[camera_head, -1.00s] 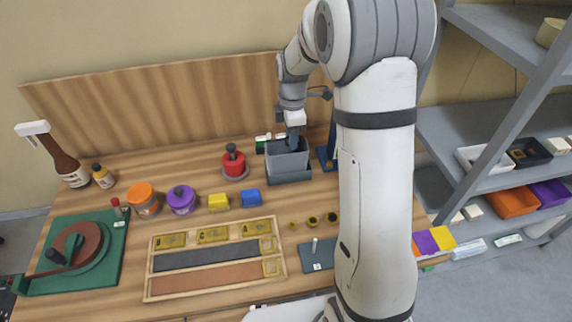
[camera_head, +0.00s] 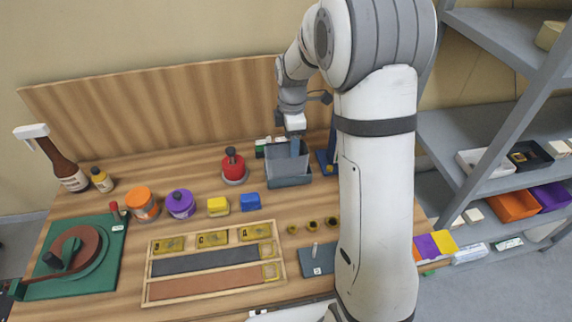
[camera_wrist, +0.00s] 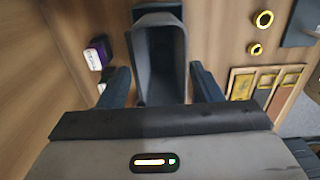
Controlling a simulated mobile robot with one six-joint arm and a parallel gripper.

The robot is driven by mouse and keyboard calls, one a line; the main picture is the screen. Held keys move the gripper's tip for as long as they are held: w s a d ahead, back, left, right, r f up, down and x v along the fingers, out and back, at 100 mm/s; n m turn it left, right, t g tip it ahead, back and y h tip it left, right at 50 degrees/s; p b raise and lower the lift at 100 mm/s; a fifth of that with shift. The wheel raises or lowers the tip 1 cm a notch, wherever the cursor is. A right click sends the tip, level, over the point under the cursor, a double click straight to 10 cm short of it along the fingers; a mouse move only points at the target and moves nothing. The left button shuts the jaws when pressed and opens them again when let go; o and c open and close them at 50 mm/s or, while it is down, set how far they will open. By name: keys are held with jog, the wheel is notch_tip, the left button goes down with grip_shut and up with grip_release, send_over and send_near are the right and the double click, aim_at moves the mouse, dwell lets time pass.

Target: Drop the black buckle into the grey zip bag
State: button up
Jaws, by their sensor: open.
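The grey bag (camera_head: 289,172) stands upright with its mouth open on the bench, toward the back right. In the wrist view the bag (camera_wrist: 183,72) lies straight ahead with a dark hollow inside. My gripper (camera_head: 296,147) is at the bag's mouth, pointing down. In the wrist view my gripper (camera_wrist: 160,84) is open, one finger to each side of the bag. I cannot tell whether the fingers touch its walls. I cannot make out the black buckle in either view; the inside of the bag is too dark to read.
A red-based stamp (camera_head: 233,166) stands just left of the bag, and a blue stand (camera_head: 326,160) close on its right. Yellow (camera_head: 218,206) and blue (camera_head: 250,201) blocks lie in front. A wooden backboard (camera_head: 150,118) rises behind. Grey shelves (camera_head: 480,125) stand to the right.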

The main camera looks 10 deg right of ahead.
notch_tip(320, 180, up, 7)
jog(key=b, duration=0.1)
jog(key=shift+r, duration=0.15)
dwell(0.3)
jog(key=s+r+m+t, duration=0.3)
jog(key=s+m, duration=1.5)
jog(key=s, duration=0.8)
jog(key=shift+s+d, duration=0.15)
jog(key=shift+d, duration=0.25)
